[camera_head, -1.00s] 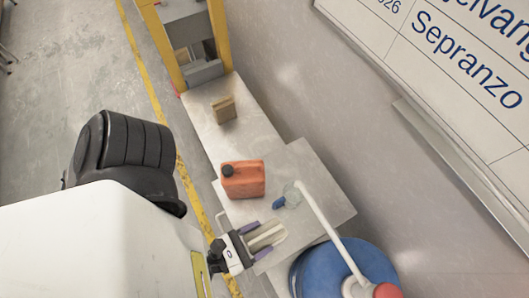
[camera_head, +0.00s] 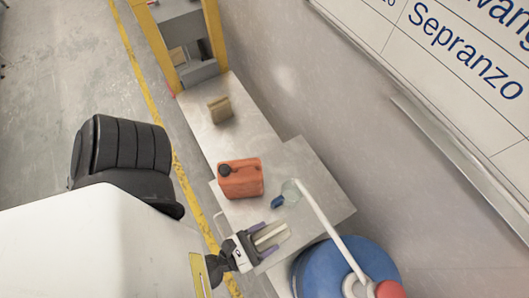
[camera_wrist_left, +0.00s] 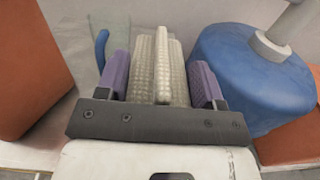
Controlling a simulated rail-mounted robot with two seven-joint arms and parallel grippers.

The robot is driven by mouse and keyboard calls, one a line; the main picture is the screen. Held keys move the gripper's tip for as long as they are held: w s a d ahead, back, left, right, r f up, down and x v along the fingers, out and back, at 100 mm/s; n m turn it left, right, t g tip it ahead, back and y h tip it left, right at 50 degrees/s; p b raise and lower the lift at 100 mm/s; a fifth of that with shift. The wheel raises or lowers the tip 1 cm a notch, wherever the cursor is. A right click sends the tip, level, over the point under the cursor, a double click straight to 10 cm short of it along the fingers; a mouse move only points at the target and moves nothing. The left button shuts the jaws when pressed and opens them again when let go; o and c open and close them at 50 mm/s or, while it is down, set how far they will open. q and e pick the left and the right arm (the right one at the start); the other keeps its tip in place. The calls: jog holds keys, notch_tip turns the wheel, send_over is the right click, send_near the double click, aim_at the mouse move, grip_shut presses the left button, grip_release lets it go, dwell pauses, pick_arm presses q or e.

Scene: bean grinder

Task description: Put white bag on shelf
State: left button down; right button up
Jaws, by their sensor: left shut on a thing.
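A pale, ribbed, bag-like thing, which I take for the white bag (camera_wrist_left: 157,67), stands between the purple fingers of my left gripper (camera_wrist_left: 155,82) in the left wrist view. My left gripper (camera_head: 264,240) is shut on it in the head view, over the near edge of the grey bench, and the white bag (camera_head: 270,235) shows as a light strip. A yellow-framed unit with openings (camera_head: 190,45), possibly the shelf, stands at the top of the head view, well apart from the gripper. My right gripper is not in view.
An orange canister (camera_head: 240,179) and a small tan block (camera_head: 220,109) stand on the grey bench (camera_head: 325,198). A small blue-tipped thing (camera_head: 278,202) lies near the canister. A blue drum (camera_head: 325,272) and a white pipe (camera_head: 322,218) are close on the right.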

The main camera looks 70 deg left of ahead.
pick_arm(q)
jog(key=shift+c, duration=1.2)
grip_release()
jog(key=v, duration=1.2)
jog(key=shift+b, duration=0.3)
